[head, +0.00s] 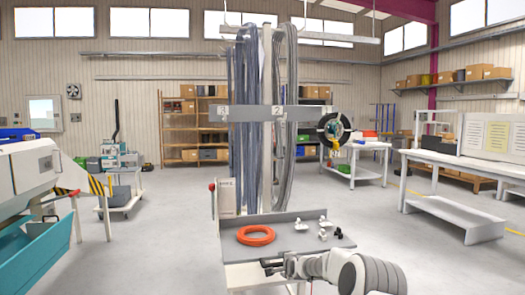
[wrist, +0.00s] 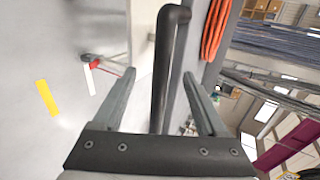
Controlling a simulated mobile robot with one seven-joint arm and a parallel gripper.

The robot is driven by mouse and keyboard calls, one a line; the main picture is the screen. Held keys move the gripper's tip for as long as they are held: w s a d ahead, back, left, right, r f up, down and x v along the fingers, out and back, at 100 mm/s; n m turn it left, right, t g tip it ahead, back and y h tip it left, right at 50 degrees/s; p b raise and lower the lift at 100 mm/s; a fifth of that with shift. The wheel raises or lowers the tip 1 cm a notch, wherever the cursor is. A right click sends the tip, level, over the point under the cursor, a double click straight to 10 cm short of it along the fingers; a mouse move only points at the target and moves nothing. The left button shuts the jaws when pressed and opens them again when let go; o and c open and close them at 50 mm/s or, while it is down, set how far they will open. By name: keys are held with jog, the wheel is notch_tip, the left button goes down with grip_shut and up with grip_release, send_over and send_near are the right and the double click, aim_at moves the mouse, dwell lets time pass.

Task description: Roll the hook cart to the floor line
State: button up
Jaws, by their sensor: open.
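The hook cart stands in front of me in the head view, with a grey shelf (head: 290,217) and grey and blue cables (head: 245,120) hanging above it. A dark handle bar (wrist: 171,70), bent at its end, runs between my fingers in the wrist view. My gripper (head: 268,267) is at the cart's near side in the head view. In the wrist view my gripper (wrist: 158,74) is open, one finger on each side of the bar; I cannot tell whether either touches it. A yellow floor line (head: 490,233) shows at the right; a yellow mark (wrist: 47,98) shows in the wrist view.
An orange coil (head: 256,235) and small white fittings (head: 323,225) lie on the cart's shelf. A teal-and-white machine (head: 35,205) stands at the left. A white bench (head: 465,168) with a low step (head: 455,213) stands at the right. Open floor lies on both sides of the cart.

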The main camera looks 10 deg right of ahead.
jog(key=p+v, duration=0.1)
jog(key=v, duration=0.7)
dwell(0.5)
jog(key=s+a+r+n+g, duration=0.2)
jog(key=s+a+r+n, duration=0.4)
jog(key=s, duration=0.5)
jog(key=s+a+r+n+g, duration=0.2)
jog(key=s+r+n, duration=0.2)
jog(key=s+r, duration=0.6)
jog(key=s+a+f+n+g, duration=0.2)
jog(key=s+n, duration=0.6)
jog(key=s, duration=2.2)
notch_tip(320, 180, up, 20)
jog(key=p, duration=1.9)
jog(key=shift+s+f+g, duration=0.15)
jog(key=shift+f+g, duration=0.05)
jog(key=shift+g, duration=0.1)
